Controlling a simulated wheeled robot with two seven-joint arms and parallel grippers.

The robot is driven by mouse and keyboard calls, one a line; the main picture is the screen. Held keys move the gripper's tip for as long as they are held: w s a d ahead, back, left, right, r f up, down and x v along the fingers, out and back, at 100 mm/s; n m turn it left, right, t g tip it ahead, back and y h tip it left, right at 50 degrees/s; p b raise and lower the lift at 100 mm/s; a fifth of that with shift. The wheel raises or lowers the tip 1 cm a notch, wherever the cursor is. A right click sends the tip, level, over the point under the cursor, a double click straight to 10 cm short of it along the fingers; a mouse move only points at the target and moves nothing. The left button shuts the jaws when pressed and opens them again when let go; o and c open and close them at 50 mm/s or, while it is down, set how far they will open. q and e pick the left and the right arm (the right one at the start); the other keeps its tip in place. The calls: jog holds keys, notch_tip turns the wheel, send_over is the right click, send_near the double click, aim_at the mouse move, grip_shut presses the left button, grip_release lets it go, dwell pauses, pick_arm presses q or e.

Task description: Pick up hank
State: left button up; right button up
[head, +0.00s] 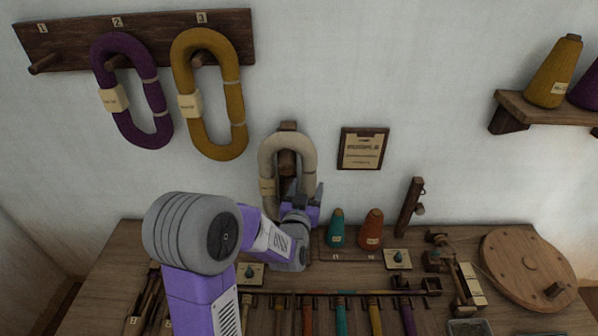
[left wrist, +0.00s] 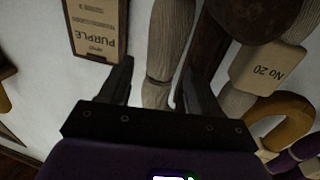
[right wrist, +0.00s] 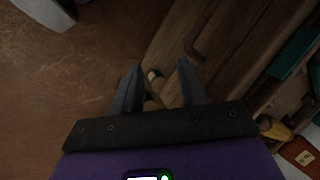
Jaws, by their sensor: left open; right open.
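A cream hank (head: 271,160) hangs from a wooden holder (head: 288,165) on the wall behind the table. My left gripper (head: 309,196) is at the hank's lower right side in the head view. In the left wrist view the left gripper (left wrist: 157,75) is open, with one cream strand (left wrist: 163,45) showing between its fingers; I cannot tell how deep it sits. The hank's tag (left wrist: 268,68) reads No 20. My arm hides the hank's bottom. A purple hank (head: 105,55) and a mustard hank (head: 181,65) hang on the peg rack (head: 75,45). My right gripper (right wrist: 159,72) is open and empty.
A wall placard (head: 363,149) is right of the cream hank. Teal (head: 336,230) and rust (head: 371,230) cones stand on the table (head: 115,260) close to my left wrist. Tools and a round wooden disc (head: 525,270) crowd the table. A shelf (head: 545,110) holds more cones.

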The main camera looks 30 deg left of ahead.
aim_at(310, 171)
pick_arm(q)
jog(key=shift+a+r+b+x, duration=0.1)
jog(key=shift+r+b+x, duration=0.1)
jog(key=shift+x, duration=1.5)
jog(key=shift+a+r+b+x, duration=0.1)
jog(key=shift+a+b+x, duration=0.1)
jog(key=shift+x, duration=1.5)
jog(key=shift+s, duration=0.1)
jog(key=shift+c, duration=0.3)
jog(key=c, duration=0.8)
jog(key=shift+o, duration=0.2)
